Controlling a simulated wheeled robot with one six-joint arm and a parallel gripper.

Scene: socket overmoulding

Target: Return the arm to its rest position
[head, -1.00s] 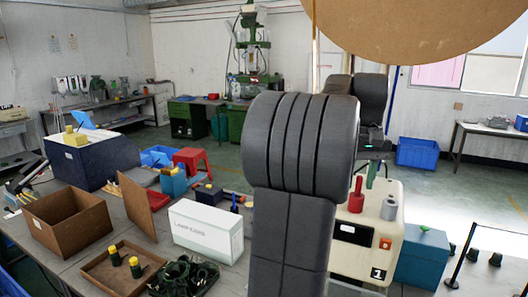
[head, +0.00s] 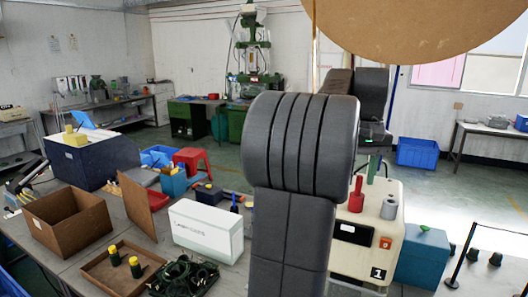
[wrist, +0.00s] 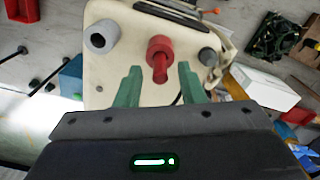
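My dark grey arm rises through the middle of the head view, and its far end hides most of the gripper there. In the wrist view my gripper (wrist: 160,82) has two green fingers set apart with a clear gap between them. Nothing is held in the gap. Beyond the fingers, a red cylindrical part (wrist: 160,50) stands on the cream machine (wrist: 125,82). In the head view the same red part (head: 356,195) stands on the machine's top, beside a grey cylinder (head: 390,207).
A workbench on the left carries an open cardboard box (head: 68,225), a shallow tray (head: 108,283) with dark yellow-topped parts, a white carton (head: 205,232) and dark tangled items (head: 182,278). A teal box (head: 425,258) stands right of the machine. A large round brown disc (head: 410,25) hangs overhead.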

